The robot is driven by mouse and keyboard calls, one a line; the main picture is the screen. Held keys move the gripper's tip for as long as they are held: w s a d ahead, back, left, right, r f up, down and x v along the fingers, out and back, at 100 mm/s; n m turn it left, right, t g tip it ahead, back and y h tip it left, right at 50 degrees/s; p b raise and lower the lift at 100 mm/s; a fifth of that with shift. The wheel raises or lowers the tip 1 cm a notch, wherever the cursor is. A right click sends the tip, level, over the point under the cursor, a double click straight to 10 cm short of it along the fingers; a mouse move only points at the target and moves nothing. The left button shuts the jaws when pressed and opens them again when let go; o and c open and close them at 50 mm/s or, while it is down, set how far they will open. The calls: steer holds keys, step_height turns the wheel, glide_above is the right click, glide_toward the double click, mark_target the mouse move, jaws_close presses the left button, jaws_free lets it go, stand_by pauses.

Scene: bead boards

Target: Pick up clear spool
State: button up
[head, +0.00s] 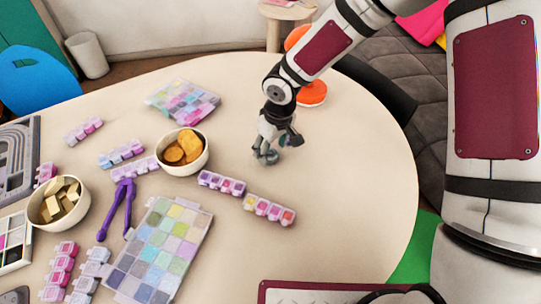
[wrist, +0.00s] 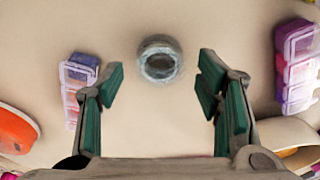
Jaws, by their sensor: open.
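The clear spool (wrist: 159,60) is a small, grey-looking see-through ring on the beige tabletop, seen from above in the wrist view. In the head view the spool (head: 267,157) shows small and partly blurred with the fingers just above it. My gripper (wrist: 162,85) is open and empty, its green-padded fingers spread wide to the left and right. The spool lies between the lines of the two fingers, a little beyond their tips in the picture, and neither finger touches it. My gripper (head: 277,138) points down over the table in the head view.
Bead boxes (head: 221,183) and (head: 269,209) lie in front of the spool. A bowl of orange-brown pieces (head: 182,167) stands to the left. A bead board (head: 160,255) and purple pliers (head: 117,208) lie farther left. The table's right side is clear.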

step_height(320, 180, down, 2)
steer(key=shift+w+a+f, duration=0.1)
steer(key=c, duration=0.8)
steer(key=shift+c, duration=0.2)
